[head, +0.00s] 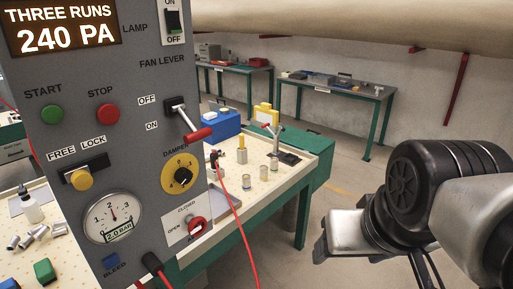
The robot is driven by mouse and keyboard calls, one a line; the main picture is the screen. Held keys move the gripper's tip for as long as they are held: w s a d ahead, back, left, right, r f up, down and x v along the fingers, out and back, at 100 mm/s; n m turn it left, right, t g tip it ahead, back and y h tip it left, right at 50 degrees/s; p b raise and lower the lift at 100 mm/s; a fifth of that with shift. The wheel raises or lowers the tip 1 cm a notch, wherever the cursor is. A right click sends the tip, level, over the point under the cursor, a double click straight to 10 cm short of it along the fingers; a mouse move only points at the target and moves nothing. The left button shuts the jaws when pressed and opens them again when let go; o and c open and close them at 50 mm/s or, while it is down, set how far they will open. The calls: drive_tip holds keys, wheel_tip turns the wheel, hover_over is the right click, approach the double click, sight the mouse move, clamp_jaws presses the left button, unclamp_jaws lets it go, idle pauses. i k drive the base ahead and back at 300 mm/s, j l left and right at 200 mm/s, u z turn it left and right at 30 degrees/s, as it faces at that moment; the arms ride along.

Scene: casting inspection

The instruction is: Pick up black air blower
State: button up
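I cannot make out the black air blower for certain. A small dark fitting (214,160) stands at the right edge of the grey panel, with a red hose (236,215) running down from it; I cannot tell whether this is the blower. My arm (440,190) enters from the right, with a black joint and a silver block at its left end. No fingertips can be made out on it. The silver block is apart from the bench, over the floor, and I see nothing held.
A grey control panel (130,130) with knobs and a gauge fills the left and hides part of the pale, green-edged bench (285,185). A blue box (222,124), a yellow item (265,115) and small cylinders stand there. Floor between bench and arm is clear.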

sight(214, 155)
drive_tip(key=i+u, duration=0.1)
drive_tip(key=u, duration=0.35)
drive_tip(key=i+l+u, duration=0.1)
drive_tip(key=u, duration=0.35)
drive_tip(key=i+l+u, duration=0.4)
drive_tip(key=l, duration=0.25)
drive_tip(key=i+l+u, duration=0.25)
drive_tip(key=i+l, duration=0.1)
drive_tip(key=l, duration=0.25)
drive_tip(key=i+l, duration=0.15)
drive_tip(key=l, duration=0.2)
drive_tip(key=i+l, duration=0.1)
drive_tip(key=l, duration=0.25)
drive_tip(key=i+l+u, duration=0.1)
drive_tip(key=l, duration=0.25)
drive_tip(key=i+l, duration=0.1)
drive_tip(key=l, duration=0.25)
